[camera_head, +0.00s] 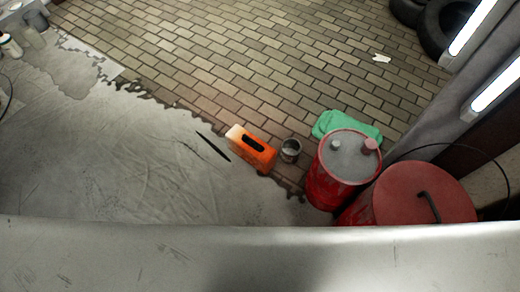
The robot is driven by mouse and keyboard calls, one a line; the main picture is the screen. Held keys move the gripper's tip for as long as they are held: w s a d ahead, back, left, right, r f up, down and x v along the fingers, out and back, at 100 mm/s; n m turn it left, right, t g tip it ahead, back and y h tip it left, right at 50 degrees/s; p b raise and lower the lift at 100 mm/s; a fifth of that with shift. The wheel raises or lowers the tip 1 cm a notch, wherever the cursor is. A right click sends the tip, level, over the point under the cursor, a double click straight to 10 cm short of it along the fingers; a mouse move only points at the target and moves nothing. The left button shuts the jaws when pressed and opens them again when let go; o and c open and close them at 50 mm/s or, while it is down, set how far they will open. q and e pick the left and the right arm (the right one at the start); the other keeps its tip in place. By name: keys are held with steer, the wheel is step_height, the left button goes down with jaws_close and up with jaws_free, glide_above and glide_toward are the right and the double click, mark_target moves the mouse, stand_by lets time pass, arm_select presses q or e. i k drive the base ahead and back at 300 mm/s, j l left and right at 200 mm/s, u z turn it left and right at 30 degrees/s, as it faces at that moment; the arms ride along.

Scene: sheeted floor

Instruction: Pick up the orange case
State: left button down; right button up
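The orange case (262,155) lies on the floor near the middle of the head view, at the edge of the grey sheet. It has a dark handle opening on top and a pale left end. It stands apart from the small metal can to its right. Neither of my grippers shows in the view, so I cannot see what they hold.
A small metal can (290,151) stands right of the case. Dark tyres (447,38) lie at the upper right. A thin dark strip (213,146) lies left of the case. The grey sheet (110,165) is mostly clear.

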mark_target(261, 155)
steer(key=i+j+z, duration=0.25)
steer(key=z, duration=0.2)
steer(key=i+j+z, duration=0.2)
steer(key=j+z, duration=0.25)
steer(key=l, duration=0.1)
